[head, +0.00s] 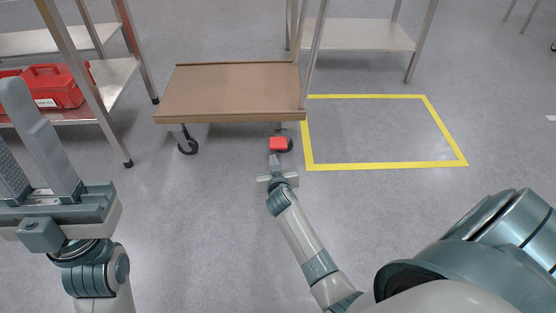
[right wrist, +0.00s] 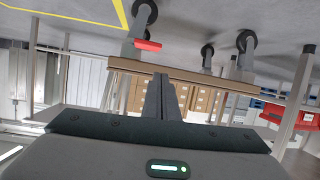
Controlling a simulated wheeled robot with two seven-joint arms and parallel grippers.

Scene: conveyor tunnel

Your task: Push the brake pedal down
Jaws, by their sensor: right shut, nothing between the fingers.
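The brake pedal (head: 279,144) is a small red plate at the near right caster of a cart with a brown deck (head: 232,90). In the right wrist view the pedal (right wrist: 148,45) shows by a caster, just beyond the fingertips. My right gripper (head: 275,160) is shut and empty, its fingers pointing at the pedal from the near side. I cannot tell whether the fingertips touch it. In the right wrist view the closed fingers (right wrist: 164,95) stand together. My left gripper (head: 22,140) is open and empty at the left edge, away from the cart.
A metal shelf rack with a red toolbox (head: 55,87) stands at the left. A yellow floor outline (head: 385,165) marks an empty area right of the cart. Another rack (head: 358,36) stands behind that area. The grey floor in front of the cart is clear.

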